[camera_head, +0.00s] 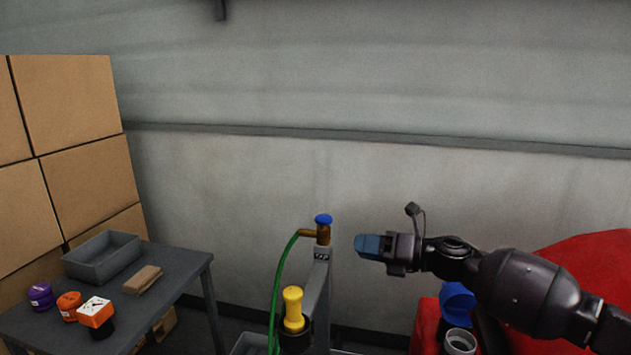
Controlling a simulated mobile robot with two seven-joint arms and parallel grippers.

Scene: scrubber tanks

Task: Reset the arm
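My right arm reaches in from the right edge, and its dark gripper (368,246) with blue fingertips points left in front of the grey wall. It is seen from the side, so I cannot tell whether the fingers are open or shut. No object shows at its fingertips. The gripper is right of the blue-knobbed tap (323,221) and apart from it. My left gripper is not in view.
A green hose (280,282) runs down from the tap's post (318,290), with a yellow handle-like part (293,310) beside it. A red machine (590,260) stands right, with a blue cap (457,301) above a white opening (460,341). A grey table (172,268) and cardboard boxes (88,185) stand left.

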